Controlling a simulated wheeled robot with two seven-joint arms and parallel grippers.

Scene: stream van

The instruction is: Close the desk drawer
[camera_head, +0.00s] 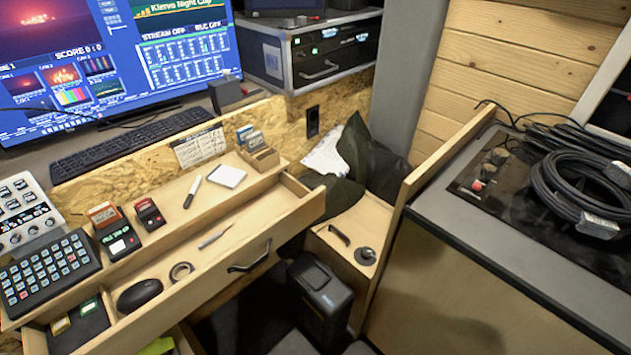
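The desk drawer (295,223) is pulled out from under the wooden desk ledge, and its inside shows from above. Its plywood front carries a dark bar handle (250,257). In the drawer lie a black mouse (139,295), a roll of tape (181,271), a thin pen-like tool (215,237) and small cards at the near left end. Neither of my grippers is in view, and nothing touches the handle.
Above the drawer, the ledge holds a keypad (47,272), small card readers (117,238), a marker and a notepad (227,176). A black case (320,298) stands on the floor right of the drawer front. A counter with coiled cables (585,190) is at right.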

